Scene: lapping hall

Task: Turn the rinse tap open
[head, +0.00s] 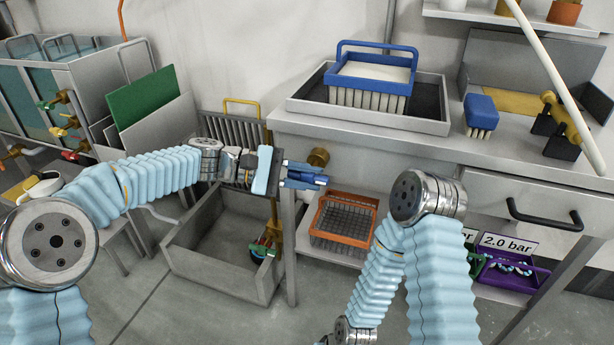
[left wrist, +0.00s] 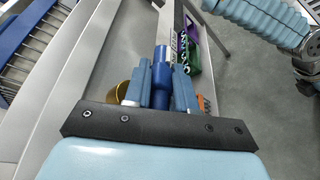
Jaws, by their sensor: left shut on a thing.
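My left gripper (head: 308,178) is at the front left corner of the steel bench. It is shut on a blue rounded handle (left wrist: 162,78), which sits between its two fingers in the left wrist view. A round brass fitting (head: 318,157) is just beyond the fingertips on the bench front; in the left wrist view a brass part (left wrist: 123,92) shows left of the fingers. I cannot tell whether the handle joins this brass part. My right arm reaches down in the middle of the head view, and its gripper is out of the frame.
A grey sink (head: 190,245) stands below my left arm, with a brass pipe (head: 274,195) at its right. A blue basket (head: 371,83) sits in a tray on the bench. An orange basket (head: 343,222) and a purple bin (head: 512,275) are below. Coloured valves (head: 66,122) line the left tank.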

